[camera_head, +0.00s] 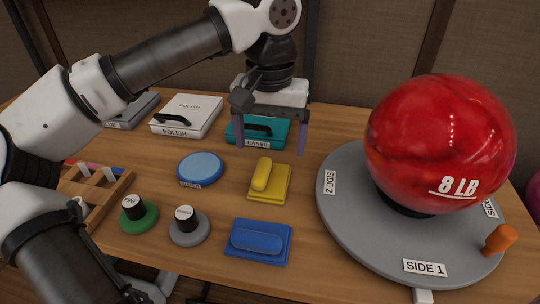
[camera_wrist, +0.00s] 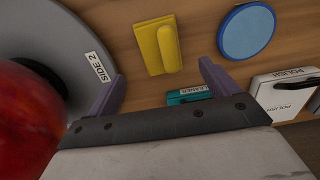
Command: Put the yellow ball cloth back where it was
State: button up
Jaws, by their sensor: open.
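The yellow ball cloth, a flat yellow pad with a raised grip (camera_head: 270,183), lies on the wooden table in the middle of the head view. It also shows in the wrist view (camera_wrist: 157,47), beyond the fingertips. My gripper (camera_head: 270,147) is open and empty, above the table and behind the cloth, over the teal cleaner box (camera_head: 239,132). In the wrist view the two purple fingers stand apart, with the cloth between their directions and not touched. The teal box is partly hidden by my gripper.
A red 8 LB ball (camera_head: 440,140) sits on a grey turntable (camera_head: 338,215) at the right. A blue cloth pad (camera_head: 258,256), a blue disc (camera_head: 200,168), green (camera_head: 148,222) and grey (camera_head: 189,236) round pads, and a white polish box (camera_head: 190,112) stand around. Bare table surrounds the yellow cloth.

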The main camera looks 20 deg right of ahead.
notch_tip(320, 180, up, 4)
jog(key=shift+r, duration=0.15)
